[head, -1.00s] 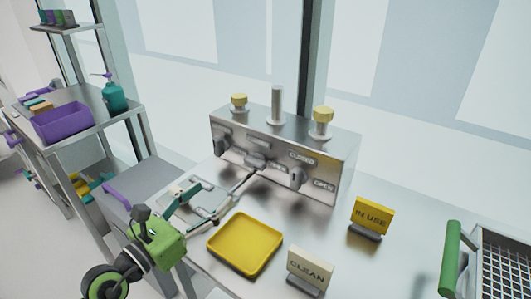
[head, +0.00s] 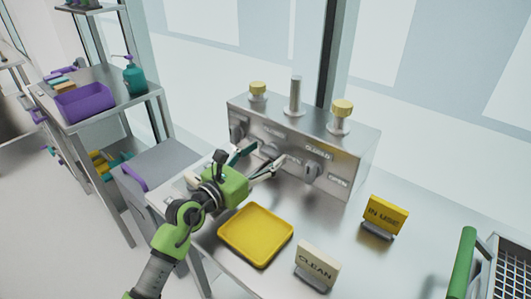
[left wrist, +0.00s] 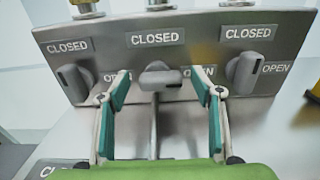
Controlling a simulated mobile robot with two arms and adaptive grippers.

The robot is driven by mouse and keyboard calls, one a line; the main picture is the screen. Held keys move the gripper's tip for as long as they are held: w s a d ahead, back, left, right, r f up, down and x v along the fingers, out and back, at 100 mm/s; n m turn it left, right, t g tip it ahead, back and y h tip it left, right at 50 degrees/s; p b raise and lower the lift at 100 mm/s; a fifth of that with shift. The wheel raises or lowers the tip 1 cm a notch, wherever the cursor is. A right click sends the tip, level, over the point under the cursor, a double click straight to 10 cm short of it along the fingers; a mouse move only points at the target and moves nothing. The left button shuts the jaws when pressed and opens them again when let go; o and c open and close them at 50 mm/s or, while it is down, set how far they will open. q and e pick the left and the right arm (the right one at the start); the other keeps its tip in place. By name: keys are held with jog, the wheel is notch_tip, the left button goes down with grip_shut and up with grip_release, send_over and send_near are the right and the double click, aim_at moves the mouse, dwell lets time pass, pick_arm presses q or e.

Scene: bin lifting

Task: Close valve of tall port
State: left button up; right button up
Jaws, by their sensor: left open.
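The metal valve box (head: 350,150) stands on the bench with a tall bare port (head: 295,95) between two shorter ports with yellow caps (head: 257,88) (head: 342,107). In the left wrist view, the middle valve handle (left wrist: 160,78) lies sideways, its end toward the OPEN label. The left handle (left wrist: 73,83) and right handle (left wrist: 245,70) stand upright toward their CLOSED labels. My left gripper (head: 266,157) is open in front of the box. In the left wrist view its fingers (left wrist: 164,80) appear on either side of the middle handle; contact cannot be told. My right gripper is not in view.
A yellow tray (head: 256,235) lies below the left arm. CLEAN (head: 317,266) and IN USE (head: 385,215) signs stand to its right. A wire basket with a green handle (head: 462,262) is at far right. A side cart holds a purple bin (head: 84,102).

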pick_arm(q)
jog(key=shift+w+d, duration=0.3)
jog(key=shift+w, duration=0.05)
jog(key=c, duration=1.1)
